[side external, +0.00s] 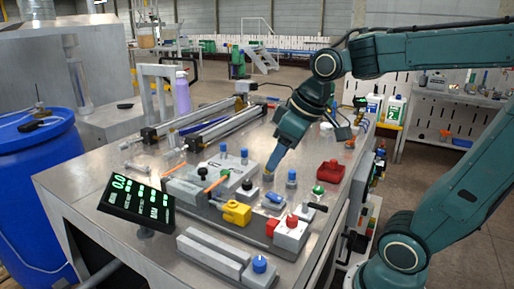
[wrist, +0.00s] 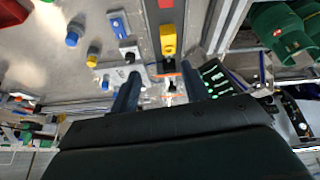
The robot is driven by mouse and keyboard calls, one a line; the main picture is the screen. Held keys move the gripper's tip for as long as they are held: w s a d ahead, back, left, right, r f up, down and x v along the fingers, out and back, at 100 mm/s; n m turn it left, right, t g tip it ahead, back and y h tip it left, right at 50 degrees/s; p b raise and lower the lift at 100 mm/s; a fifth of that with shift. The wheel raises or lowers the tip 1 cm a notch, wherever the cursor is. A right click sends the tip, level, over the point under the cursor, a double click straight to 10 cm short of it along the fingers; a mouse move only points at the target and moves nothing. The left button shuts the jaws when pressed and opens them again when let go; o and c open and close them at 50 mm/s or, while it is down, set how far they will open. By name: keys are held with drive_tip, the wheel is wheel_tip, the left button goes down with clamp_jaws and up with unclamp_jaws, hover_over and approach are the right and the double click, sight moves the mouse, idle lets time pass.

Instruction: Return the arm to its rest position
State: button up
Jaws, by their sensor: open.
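My gripper (side external: 268,176) points down over the steel bench, its tip close to the grey box with blue and black knobs (side external: 222,178) and a small blue-topped part (side external: 273,199). Whether the tip touches anything cannot be told from the side view. In the wrist view my gripper (wrist: 158,85) shows two dark fingers set apart. No held object is visible between them; the grey box and small orange parts show beyond. The arm reaches in from the right, bent over the bench.
On the bench (side external: 98,190) stand a tilted display (side external: 138,203), a yellow block (side external: 237,212), a red-knobbed box (side external: 291,232), a red part (side external: 329,171) and a purple bottle (side external: 182,92). Linear rails (side external: 190,122) lie behind. A blue barrel (side external: 40,160) stands left.

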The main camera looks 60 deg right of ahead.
drive_tip(key=s+a+f+m, duration=0.1)
drive_tip(key=s+a, duration=0.1)
drive_tip(key=s, duration=0.7)
drive_tip(key=shift+f+t, duration=0.3)
drive_tip(key=shift+f, duration=0.1)
drive_tip(key=shift+w+a, duration=0.1)
drive_tip(key=shift+c, duration=0.3)
